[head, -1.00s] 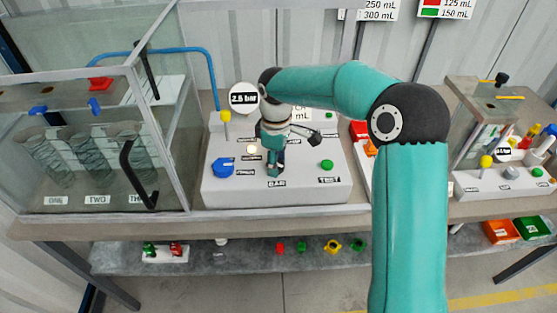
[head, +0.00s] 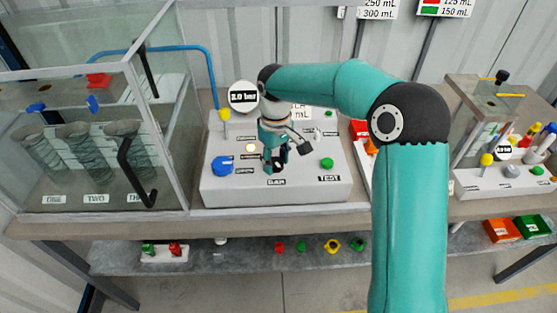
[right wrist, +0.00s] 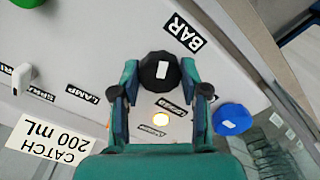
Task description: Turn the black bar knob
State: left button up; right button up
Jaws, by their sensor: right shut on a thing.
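The black bar knob (right wrist: 160,70) is a dark round knob with a white mark, beside the BAR label (right wrist: 186,37) in the right wrist view. My right gripper (right wrist: 159,78) is shut on it, one finger on each side. In the head view my right gripper (head: 275,165) points down at the grey control panel (head: 315,188), just behind the BAR label. There the fingers hide much of the knob. A round gauge (head: 243,96) stands behind the panel; its blurred reading ends in ".0 bar". My left gripper is not in view.
A blue knob (head: 221,165) sits left of my right gripper and a green button (head: 327,164) right of it. A lit lamp (head: 250,148) and a yellow-topped post (head: 225,116) are on the panel. A glass cabinet (head: 190,130) stands close on the left.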

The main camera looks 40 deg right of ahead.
aim_at(276, 162)
jog(key=m, duration=0.4)
jog(key=shift+m+b, duration=0.3)
jog(key=m, duration=0.4)
jog(key=shift+m, duration=0.4)
jog(key=shift+r, duration=0.1)
jog(key=o, duration=1.1)
jog(key=shift+o, duration=0.2)
notch_tip(276, 162, up, 12)
